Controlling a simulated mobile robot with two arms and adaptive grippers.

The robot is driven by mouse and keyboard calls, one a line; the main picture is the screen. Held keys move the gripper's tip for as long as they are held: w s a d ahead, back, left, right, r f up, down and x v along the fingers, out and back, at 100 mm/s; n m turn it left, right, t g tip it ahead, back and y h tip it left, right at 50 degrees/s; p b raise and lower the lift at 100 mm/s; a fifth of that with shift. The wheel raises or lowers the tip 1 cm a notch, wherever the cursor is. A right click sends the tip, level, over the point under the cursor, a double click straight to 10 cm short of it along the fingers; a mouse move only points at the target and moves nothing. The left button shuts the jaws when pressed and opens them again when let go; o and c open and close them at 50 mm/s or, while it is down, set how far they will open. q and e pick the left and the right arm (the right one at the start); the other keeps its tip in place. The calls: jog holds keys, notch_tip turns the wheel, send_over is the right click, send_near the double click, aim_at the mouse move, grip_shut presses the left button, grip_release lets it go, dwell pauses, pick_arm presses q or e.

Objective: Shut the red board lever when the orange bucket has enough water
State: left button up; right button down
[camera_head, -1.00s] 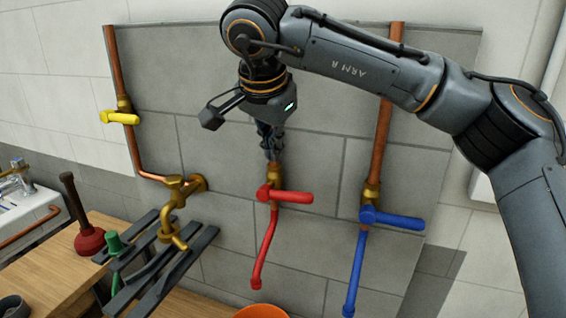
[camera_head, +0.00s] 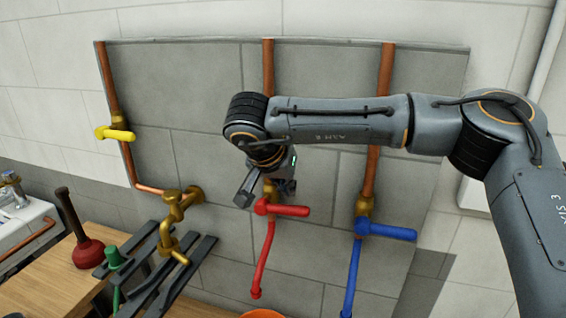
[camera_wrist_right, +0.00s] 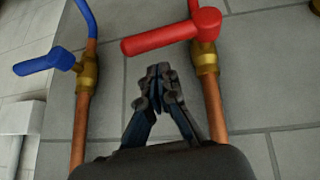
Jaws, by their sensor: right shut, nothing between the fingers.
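The red lever (camera_head: 287,210) on the board's middle valve points sideways to the right in the head view, across its pipe. It also shows in the right wrist view (camera_wrist_right: 172,36), with the brass valve body beside it. A red spout hangs below it. The orange bucket (camera_head: 262,314) shows only as a rim at the bottom edge; its inside and water level are hidden. My right gripper (camera_head: 285,186) is just above the red lever, fingers pointing at it. In the right wrist view its fingertips (camera_wrist_right: 160,72) are together, empty and apart from the lever. My left gripper is out of view.
A blue lever (camera_head: 386,230) is on the valve to the right, a yellow lever (camera_head: 115,133) at the upper left. A brass tap (camera_head: 176,205) stands over a dark slatted rack (camera_head: 190,264). A red plunger (camera_head: 88,252) stands on the wooden bench at the left.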

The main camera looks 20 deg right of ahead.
jog(key=shift+s+f, duration=0.3)
jog(key=shift+f, duration=0.65)
